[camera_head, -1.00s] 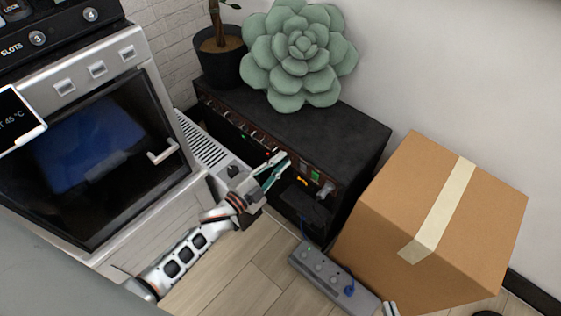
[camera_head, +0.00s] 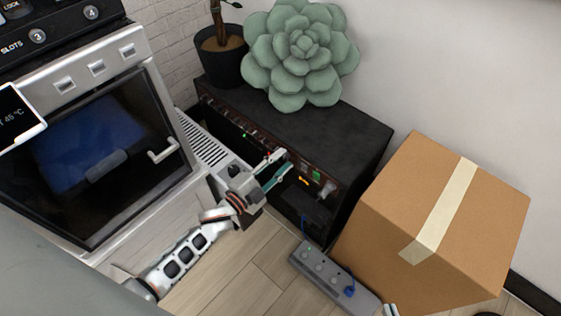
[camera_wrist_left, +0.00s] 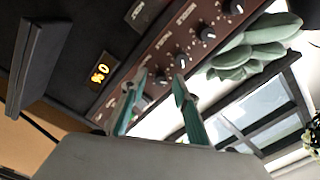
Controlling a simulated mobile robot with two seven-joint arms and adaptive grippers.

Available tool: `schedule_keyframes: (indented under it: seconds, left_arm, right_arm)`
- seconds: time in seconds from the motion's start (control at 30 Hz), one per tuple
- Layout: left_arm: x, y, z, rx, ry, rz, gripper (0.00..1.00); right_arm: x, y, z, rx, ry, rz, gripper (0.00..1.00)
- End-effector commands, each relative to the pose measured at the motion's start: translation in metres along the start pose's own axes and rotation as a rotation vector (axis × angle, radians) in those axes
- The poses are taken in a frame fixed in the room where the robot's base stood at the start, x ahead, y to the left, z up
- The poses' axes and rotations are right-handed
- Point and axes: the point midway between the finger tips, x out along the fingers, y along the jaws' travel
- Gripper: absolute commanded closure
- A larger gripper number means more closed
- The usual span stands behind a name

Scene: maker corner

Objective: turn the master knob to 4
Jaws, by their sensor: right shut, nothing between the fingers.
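The black amplifier (camera_head: 318,112) stands on the floor with a brown front panel carrying a row of knobs. My left gripper (camera_head: 280,165) is at this panel, its two teal-lined fingers apart. In the left wrist view the fingertips (camera_wrist_left: 161,76) stand on either side of a small dark knob (camera_wrist_left: 161,79); I cannot tell whether they touch it. I cannot read which knob is the master. An amber display (camera_wrist_left: 101,70) is lit beside the row. Only a tip of my right gripper (camera_head: 390,310) shows at the bottom edge of the head view.
A cardboard box (camera_head: 425,220) stands close on the right of the amplifier. A grey power strip (camera_head: 330,278) lies on the floor in front. A succulent cushion (camera_head: 300,55) and a potted plant (camera_head: 219,60) are on top. An oven (camera_head: 110,130) stands at left.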

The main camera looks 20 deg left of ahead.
Motion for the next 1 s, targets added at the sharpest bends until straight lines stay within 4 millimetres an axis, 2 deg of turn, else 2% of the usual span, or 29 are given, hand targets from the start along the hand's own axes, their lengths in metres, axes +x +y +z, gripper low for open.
schedule_keyframes:
  seconds: [0.17,0.27,0.7,0.9,1.0]
  left_arm:
    - [-0.002,-0.001,0.000,0.000,0.001,-0.001,0.70]
    - [-0.010,0.000,0.000,0.000,0.000,0.000,0.70]
    - [-0.093,0.001,0.000,-0.001,-0.001,0.001,0.70]
    - [-0.116,0.000,0.000,-0.001,0.000,0.000,0.70]
    - [-0.119,-0.001,0.000,0.000,0.000,-0.001,0.70]
  right_arm:
    - [-0.001,0.000,0.003,0.001,-0.006,0.001,1.00]
    - [0.000,0.000,0.002,0.001,-0.004,0.001,1.00]
    - [0.000,0.000,0.000,0.001,0.000,0.001,1.00]
    - [0.000,0.000,0.000,0.001,0.000,0.001,1.00]
    - [0.000,0.000,0.000,0.001,0.000,0.001,1.00]
